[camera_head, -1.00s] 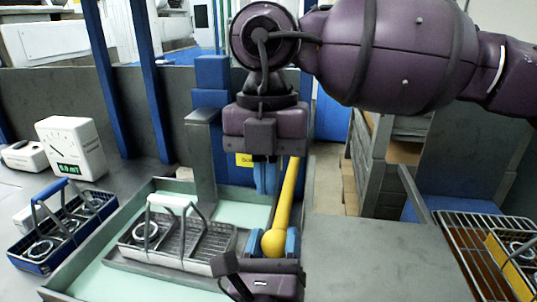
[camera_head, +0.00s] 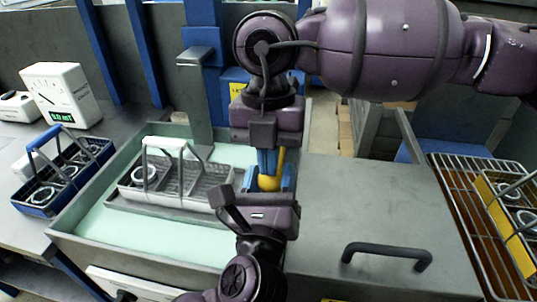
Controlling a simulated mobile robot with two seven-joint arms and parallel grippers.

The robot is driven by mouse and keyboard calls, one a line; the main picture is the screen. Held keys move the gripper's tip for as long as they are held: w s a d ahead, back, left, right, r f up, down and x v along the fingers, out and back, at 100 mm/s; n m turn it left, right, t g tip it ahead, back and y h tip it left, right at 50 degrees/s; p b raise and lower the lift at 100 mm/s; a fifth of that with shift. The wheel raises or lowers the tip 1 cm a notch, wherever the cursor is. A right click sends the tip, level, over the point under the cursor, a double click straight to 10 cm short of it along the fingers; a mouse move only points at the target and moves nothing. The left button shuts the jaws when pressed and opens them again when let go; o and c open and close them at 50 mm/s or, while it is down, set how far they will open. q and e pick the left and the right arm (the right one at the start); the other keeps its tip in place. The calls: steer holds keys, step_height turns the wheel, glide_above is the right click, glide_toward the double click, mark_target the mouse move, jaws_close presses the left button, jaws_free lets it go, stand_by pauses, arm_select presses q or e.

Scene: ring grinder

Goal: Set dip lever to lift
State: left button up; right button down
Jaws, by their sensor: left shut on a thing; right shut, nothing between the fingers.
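The dip lever is yellow with a round knob (camera_head: 270,184). Its knob sits between the blue fingers of my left gripper (camera_head: 268,180), which is shut on it from the near side. A short stretch of the yellow rod shows above the knob; the rest is hidden behind my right gripper. My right gripper (camera_head: 267,161) hangs pointing down just above the knob, shut and empty. I cannot tell whether it touches the lever.
A wire basket (camera_head: 205,188) with a white handle sits in the pale green tank (camera_head: 150,240) on the left. A blue basket (camera_head: 45,195) and a dial gauge (camera_head: 62,95) stand farther left. A grey lid (camera_head: 390,215) with a black handle is right; a wire rack (camera_head: 460,215) lies beyond.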

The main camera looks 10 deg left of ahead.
arm_select(q)
steer(key=shift+r, duration=0.1)
arm_select(e)
steer(key=shift+s+f, duration=0.25)
steer(key=shift+f, duration=0.8)
arm_select(q)
steer(key=shift+r, duration=0.1)
arm_select(e)
steer(key=shift+f, duration=0.15)
arm_select(q)
steer(key=o, duration=1.2)
steer(key=shift+d, duration=0.1)
steer(key=shift+o, duration=0.2)
